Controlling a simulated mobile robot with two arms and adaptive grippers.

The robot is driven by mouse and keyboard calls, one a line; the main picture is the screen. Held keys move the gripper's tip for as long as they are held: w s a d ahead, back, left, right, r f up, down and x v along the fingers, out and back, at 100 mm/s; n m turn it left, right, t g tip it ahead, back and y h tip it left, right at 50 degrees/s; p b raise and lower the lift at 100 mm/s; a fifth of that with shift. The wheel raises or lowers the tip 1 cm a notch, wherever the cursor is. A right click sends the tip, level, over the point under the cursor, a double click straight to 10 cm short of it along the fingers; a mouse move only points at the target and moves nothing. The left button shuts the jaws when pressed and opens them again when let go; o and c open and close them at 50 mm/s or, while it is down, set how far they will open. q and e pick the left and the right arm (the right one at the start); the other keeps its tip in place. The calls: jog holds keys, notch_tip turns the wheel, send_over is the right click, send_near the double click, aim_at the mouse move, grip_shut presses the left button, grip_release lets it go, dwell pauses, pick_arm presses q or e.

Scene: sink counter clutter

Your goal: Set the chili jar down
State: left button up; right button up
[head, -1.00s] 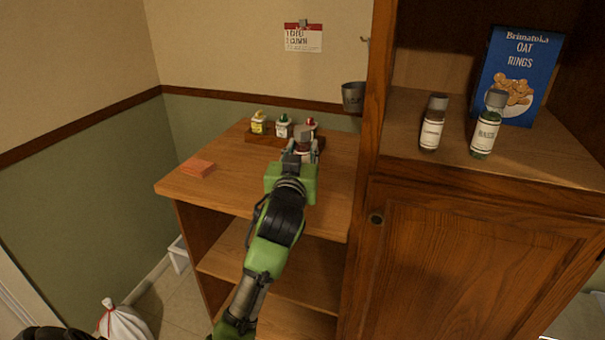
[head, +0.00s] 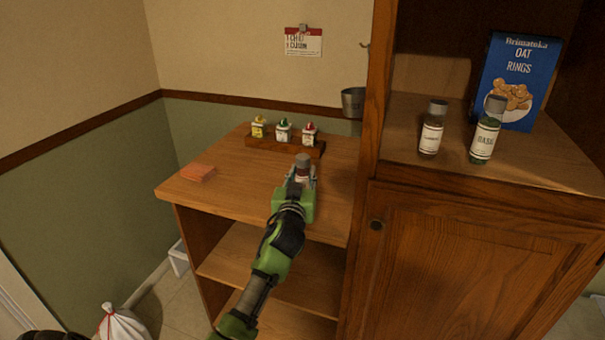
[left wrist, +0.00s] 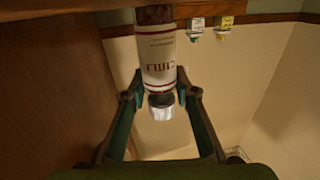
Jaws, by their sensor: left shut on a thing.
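The chili jar (head: 303,174) has a grey cap, a white label and dark red contents. My left gripper (head: 302,183) is shut on it, over the front part of the wooden counter. In the left wrist view, which is upside down, the chili jar (left wrist: 158,50) stands roughly upright between the two fingers (left wrist: 156,92), its label reading CHILI. I cannot tell whether its base touches the counter (head: 235,190). My right gripper is not in view.
A wooden rack (head: 258,142) behind the jar holds small bottles with yellow, green and red tops. A tall cabinet (head: 369,130) borders the right, with two spice jars and a cereal box. The counter's middle left is clear.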

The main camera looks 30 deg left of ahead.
pick_arm(q)
jog(key=o, duration=1.2)
jog(key=shift+f, duration=0.1)
jog(key=b+v, duration=0.1)
jog(key=v, duration=1.1)
jog(key=shift+d, duration=0.1)
